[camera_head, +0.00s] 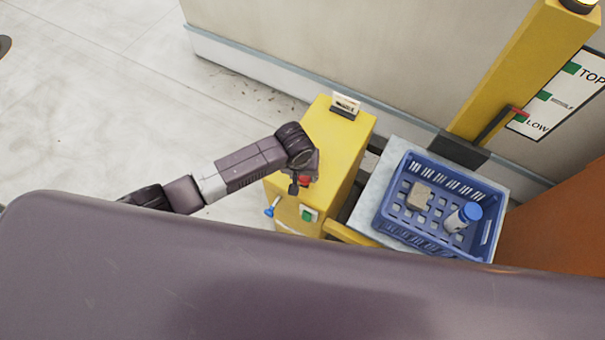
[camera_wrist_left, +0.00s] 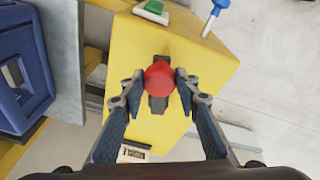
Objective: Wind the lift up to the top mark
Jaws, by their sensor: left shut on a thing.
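The lift has a yellow mast (camera_head: 510,65) and a grey platform (camera_head: 372,192) that sits low. A dark arm with a red tip (camera_head: 519,114) points at the LOW mark on the sign (camera_head: 570,90); the TOP mark is higher up. A yellow housing (camera_head: 340,140) stands left of the platform. My left gripper (camera_head: 301,181) is at its front face, shut on a red knob (camera_head: 306,180). In the left wrist view the red knob (camera_wrist_left: 159,78) sits between the fingertips (camera_wrist_left: 159,84), in front of a dark bar. My right gripper is not in view.
A blue crate (camera_head: 385,207) on the platform holds a tan block (camera_head: 419,195) and a white bottle (camera_head: 455,222) with a blue cap. A green button (camera_head: 307,215) and blue-tipped lever (camera_head: 271,211) are near the knob. An orange panel (camera_head: 560,220) stands at right.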

